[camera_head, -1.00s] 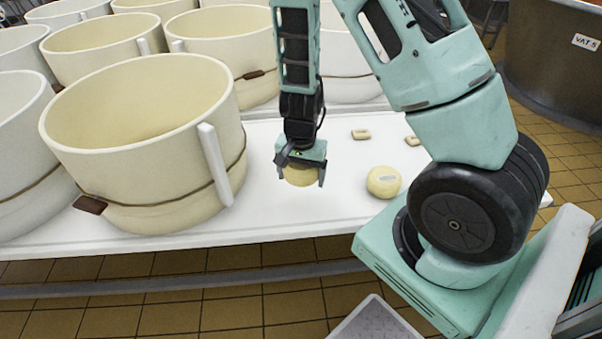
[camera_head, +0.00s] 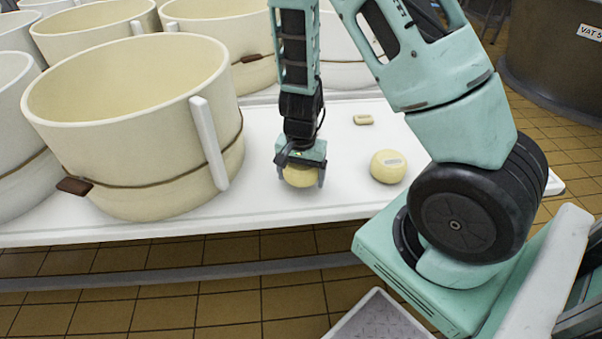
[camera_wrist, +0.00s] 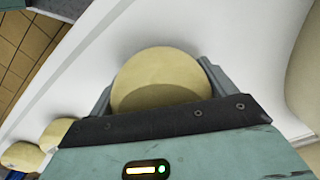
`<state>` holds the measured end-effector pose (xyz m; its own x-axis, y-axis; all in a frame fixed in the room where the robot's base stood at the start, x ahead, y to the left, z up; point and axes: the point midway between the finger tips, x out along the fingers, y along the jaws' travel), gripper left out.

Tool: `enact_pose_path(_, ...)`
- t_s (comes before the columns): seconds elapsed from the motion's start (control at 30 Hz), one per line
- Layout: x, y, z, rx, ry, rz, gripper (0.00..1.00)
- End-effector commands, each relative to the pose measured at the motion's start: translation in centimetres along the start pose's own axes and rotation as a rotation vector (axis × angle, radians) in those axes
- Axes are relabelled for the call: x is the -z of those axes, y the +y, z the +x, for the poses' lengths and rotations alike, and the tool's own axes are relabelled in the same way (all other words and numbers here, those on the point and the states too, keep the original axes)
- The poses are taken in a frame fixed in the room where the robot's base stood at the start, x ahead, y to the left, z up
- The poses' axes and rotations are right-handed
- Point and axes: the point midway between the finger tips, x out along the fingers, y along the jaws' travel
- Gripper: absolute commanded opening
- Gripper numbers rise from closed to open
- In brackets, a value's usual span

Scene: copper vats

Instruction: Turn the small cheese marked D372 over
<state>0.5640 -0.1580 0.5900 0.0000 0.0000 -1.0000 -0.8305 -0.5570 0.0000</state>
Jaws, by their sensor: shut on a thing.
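My gripper (camera_head: 300,179) points straight down over the white table and is shut on a small round pale-yellow cheese (camera_head: 299,176). In the wrist view the held cheese (camera_wrist: 160,78) sits between the two fingers and shows a plain face without a mark. I cannot tell whether it touches the table.
A large cream cheese mould (camera_head: 130,110) with a strap stands close left of my gripper, with several more behind. A small pale oblong piece (camera_head: 363,119) lies behind the second cheese. A grey tray (camera_head: 378,318) is at the bottom.

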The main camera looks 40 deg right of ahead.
Motion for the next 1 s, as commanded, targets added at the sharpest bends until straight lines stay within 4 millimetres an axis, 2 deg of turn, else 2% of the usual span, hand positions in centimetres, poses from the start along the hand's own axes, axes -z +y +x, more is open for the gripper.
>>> enact_pose_path(1.0,0.01,-0.01,0.59,0.000,0.000,0.000,0.42)
